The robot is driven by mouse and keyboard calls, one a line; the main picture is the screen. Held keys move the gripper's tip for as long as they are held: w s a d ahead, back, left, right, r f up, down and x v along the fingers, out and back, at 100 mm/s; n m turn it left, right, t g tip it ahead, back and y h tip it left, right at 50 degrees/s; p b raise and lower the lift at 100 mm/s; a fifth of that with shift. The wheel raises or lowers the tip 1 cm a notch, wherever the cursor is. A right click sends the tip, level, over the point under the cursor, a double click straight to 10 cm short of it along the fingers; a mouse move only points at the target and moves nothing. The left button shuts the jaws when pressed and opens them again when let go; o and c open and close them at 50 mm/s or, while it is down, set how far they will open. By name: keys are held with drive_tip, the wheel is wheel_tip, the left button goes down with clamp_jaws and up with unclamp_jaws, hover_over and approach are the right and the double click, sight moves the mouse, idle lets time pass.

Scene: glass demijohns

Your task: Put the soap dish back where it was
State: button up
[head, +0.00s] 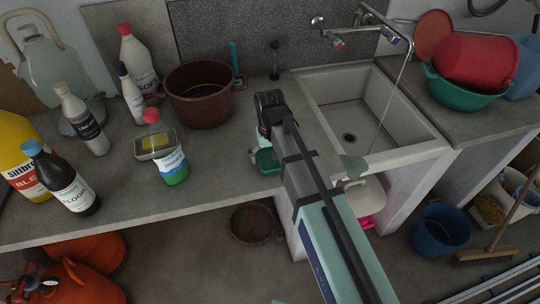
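A small shallow dish (156,155) with a yellow block (156,143) in it, soap or sponge, stands on the grey counter behind a green-and-clear bottle with a red cap (173,165). A small dark green item (267,160), perhaps another dish, is at the counter's front, left of the sink. I cannot tell which of the two is the soap dish. My gripper (263,146) points down right at the green item. My arm hides most of the fingers, so I cannot tell whether they hold it or are open.
A brown pot (201,95) stands behind and left of my gripper. The sink (372,114), with its tap running, is to the right. Several bottles and a glass demijohn (60,75) crowd the left. Bare counter (220,160) lies between the red-capped bottle and my gripper.

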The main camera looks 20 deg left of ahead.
sight(270, 161)
wheel_tip(270, 161, up, 12)
drive_tip(key=b, duration=0.2)
drive_tip(key=shift+r+b, duration=0.2)
drive_tip(key=shift+b, duration=0.1)
idle(0.5)
idle(0.3)
